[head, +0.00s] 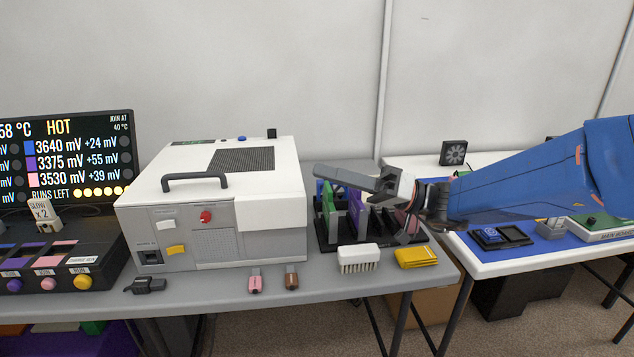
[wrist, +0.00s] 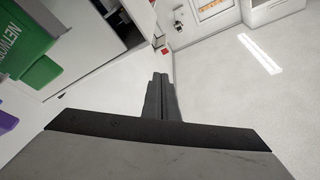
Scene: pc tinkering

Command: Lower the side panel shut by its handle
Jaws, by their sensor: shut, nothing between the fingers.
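The white case (head: 270,225) stands on the grey table, left of my gripper. A dark handle (head: 195,180) sits on the left part of its top panel (head: 180,160), which looks flat on the case; I cannot tell whether it is fully seated. My gripper (head: 318,170) is to the right of the case, apart from the handle, pointing left. In the wrist view its two dark fingers (wrist: 160,78) are pressed together with nothing between them. The handle is not clearly visible in the wrist view.
A rack of coloured cards (head: 330,240) stands below my gripper. A white brush (head: 358,257), a yellow cloth (head: 416,257) and pink and brown sticks lie at the front. A screen (head: 70,150) and button console (head: 60,265) stand at the left. The space above the case is clear.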

